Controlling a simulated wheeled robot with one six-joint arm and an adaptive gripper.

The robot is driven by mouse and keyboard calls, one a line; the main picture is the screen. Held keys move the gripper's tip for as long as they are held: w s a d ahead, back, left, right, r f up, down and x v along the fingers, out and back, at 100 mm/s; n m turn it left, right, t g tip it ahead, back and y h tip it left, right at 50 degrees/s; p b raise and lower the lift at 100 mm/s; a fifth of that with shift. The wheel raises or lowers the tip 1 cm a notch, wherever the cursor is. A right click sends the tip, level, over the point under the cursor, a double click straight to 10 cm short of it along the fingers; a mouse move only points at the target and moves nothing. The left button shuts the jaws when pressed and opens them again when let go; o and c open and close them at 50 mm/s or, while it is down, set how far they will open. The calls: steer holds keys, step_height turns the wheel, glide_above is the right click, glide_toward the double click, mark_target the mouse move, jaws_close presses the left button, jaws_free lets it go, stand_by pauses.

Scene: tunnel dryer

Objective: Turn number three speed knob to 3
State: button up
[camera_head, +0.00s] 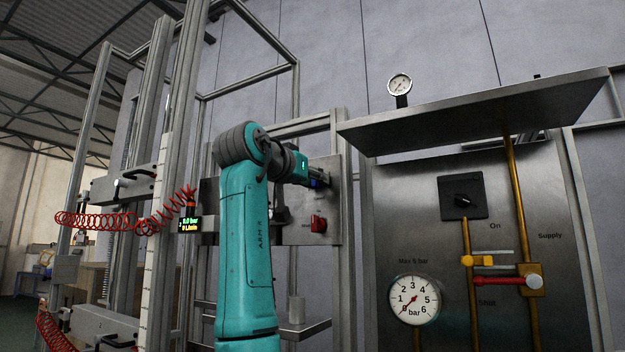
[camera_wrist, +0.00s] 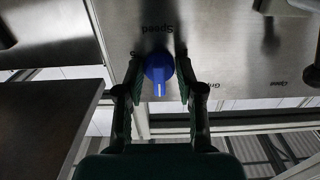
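A blue knob (camera_wrist: 158,68) with a pale pointer line sits on a metal panel below an upside-down "Speed" label in the wrist view. The line points toward the bottom of that picture. My gripper (camera_wrist: 158,75) has one finger on each side of the knob, with narrow gaps visible, so it looks open around it. In the head view my gripper (camera_head: 308,176) is at the panel (camera_head: 329,232), mostly hidden by my teal arm. A bit of blue shows beside it, too small to read. The knob's number is not readable.
A red knob (camera_head: 318,223) sits just below my gripper on the same panel. A cabinet with a black switch (camera_head: 462,198), a pressure gauge (camera_head: 414,300) and a red-handled valve (camera_head: 505,281) stands at right. Red coiled hose (camera_head: 100,222) hangs at left.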

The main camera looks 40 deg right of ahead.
steer(key=shift+a, duration=0.1)
steer(key=v, duration=1.1)
steer(key=shift+s+a, duration=0.15)
steer(key=shift+a, duration=0.25)
